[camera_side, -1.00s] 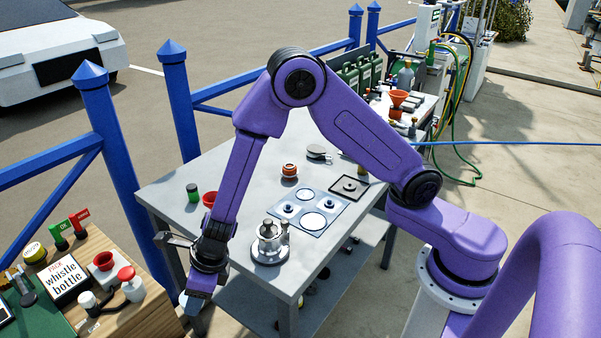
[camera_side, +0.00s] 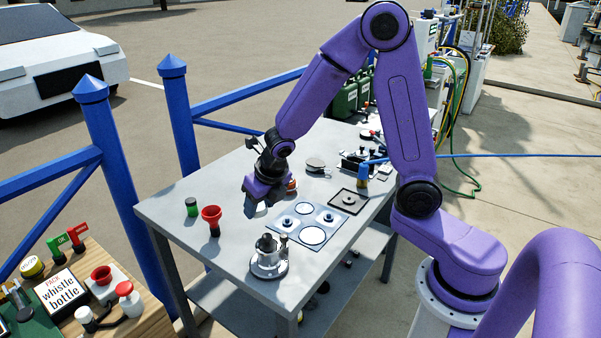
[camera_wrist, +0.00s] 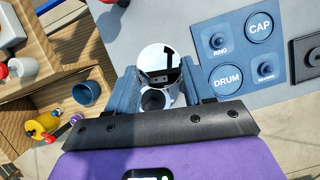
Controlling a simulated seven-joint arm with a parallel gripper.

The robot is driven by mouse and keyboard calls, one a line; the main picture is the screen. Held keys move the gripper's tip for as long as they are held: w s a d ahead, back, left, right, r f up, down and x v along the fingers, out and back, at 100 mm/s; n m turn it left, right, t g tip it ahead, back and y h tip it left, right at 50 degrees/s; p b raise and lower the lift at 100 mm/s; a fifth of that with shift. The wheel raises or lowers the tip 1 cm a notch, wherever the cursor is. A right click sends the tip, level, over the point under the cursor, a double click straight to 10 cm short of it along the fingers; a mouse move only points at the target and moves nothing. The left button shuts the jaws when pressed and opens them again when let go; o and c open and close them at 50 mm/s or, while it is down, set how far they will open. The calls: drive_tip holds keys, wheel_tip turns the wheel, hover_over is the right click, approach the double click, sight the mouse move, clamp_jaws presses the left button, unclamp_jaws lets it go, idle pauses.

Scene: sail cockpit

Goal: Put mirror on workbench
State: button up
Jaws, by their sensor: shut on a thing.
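The mirror (camera_wrist: 157,62) is a shiny round piece between my jaws in the wrist view. It reflects dark shapes, and my fingers press on it from both sides. My gripper (camera_side: 262,200) is shut on it and shows above the left middle of the grey workbench (camera_side: 185,245) in the side view. There the mirror is mostly hidden by the gripper, and I cannot tell whether it touches the top. In the wrist view my gripper (camera_wrist: 158,90) fills the middle.
The workbench holds a red funnel (camera_side: 211,216), a green-capped jar (camera_side: 191,207), a metal fixture (camera_side: 268,260) and a labelled blue mat (camera_side: 295,225). A wooden table (camera_side: 130,318) stands at the left. A blue fence post (camera_side: 120,180) rises between.

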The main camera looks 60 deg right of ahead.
drive_tip(key=s+d+r+m+h, duration=0.1)
drive_tip(key=s+d+r+m, duration=0.2)
drive_tip(key=d, duration=0.4)
hover_over(258, 220)
wheel_tip(258, 220, down, 11)
drive_tip(key=shift+s+r, duration=0.1)
drive_tip(key=shift+w+d+f, duration=0.1)
drive_tip(key=shift+w+f, duration=0.1)
drive_tip(key=shift+f, duration=1.6)
drive_tip(key=shift+f, duration=0.2)
drive_tip(key=o, duration=1)
drive_tip(key=shift+o, duration=0.2)
drive_tip(key=shift+r, duration=0.1)
